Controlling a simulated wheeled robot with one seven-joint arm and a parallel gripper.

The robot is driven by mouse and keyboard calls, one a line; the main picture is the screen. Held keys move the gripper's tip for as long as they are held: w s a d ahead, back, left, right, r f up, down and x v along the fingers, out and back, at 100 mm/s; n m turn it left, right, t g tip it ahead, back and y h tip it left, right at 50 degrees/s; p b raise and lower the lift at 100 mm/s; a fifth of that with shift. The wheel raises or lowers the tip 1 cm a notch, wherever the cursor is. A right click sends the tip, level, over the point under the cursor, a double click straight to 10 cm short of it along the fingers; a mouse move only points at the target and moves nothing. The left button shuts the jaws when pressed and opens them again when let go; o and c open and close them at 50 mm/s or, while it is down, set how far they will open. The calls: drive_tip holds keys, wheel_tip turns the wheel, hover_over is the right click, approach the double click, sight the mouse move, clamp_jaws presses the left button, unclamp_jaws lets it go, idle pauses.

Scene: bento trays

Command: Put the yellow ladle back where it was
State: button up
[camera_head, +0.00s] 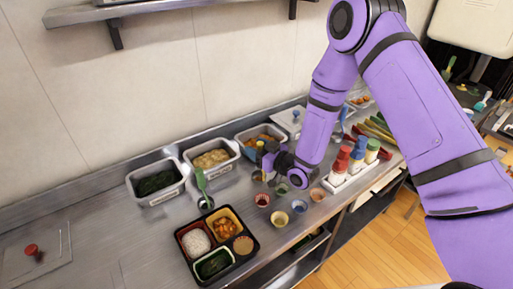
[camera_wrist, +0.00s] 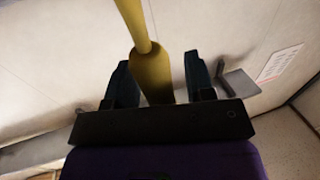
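The yellow ladle (camera_head: 259,148) is upright at the front of my gripper (camera_head: 264,158), in front of the container of orange food (camera_head: 243,139). The handle leans slightly and narrows toward the top of that view. The ladle's lower end is small and partly hidden by my gripper in the head view, so I cannot tell whether it touches the counter.
Metal containers of pale food (camera_head: 234,168) and dark greens (camera_head: 158,199) stand along the wall. A green ladle (camera_head: 201,181) stands behind the bento tray (camera_head: 252,255). Several small cups (camera_head: 262,201) and a bottle rack (camera_head: 337,187) are near my gripper. The counter's left side is mostly clear.

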drive_tip(key=v, duration=1.2)
drive_tip(key=shift+r, duration=0.25)
drive_tip(key=w+d+r+h, duration=0.3)
drive_tip(key=r, duration=0.3)
drive_tip(key=w+d+r+h, duration=0.2)
drive_tip(key=d+r+h, duration=0.1)
drive_tip(key=r, duration=0.3)
drive_tip(key=s+d+r+m+g+h, duration=0.1)
drive_tip(key=s+d+r+m+h, duration=0.3)
drive_tip(key=d+r, duration=0.5)
drive_tip(key=s+d+r+m+g+h, duration=0.2)
drive_tip(key=s+d+r+m+h, duration=0.15)
drive_tip(key=s+r, duration=0.6)
drive_tip(key=s+d+r+m+g, duration=0.1)
drive_tip(key=s+r+g, duration=0.1)
drive_tip(key=s, duration=0.7)
drive_tip(key=s+d+r+m+g, duration=0.1)
drive_tip(key=s, duration=0.8)
drive_tip(key=shift+r+g, duration=0.35)
drive_tip(key=shift+g, duration=0.05)
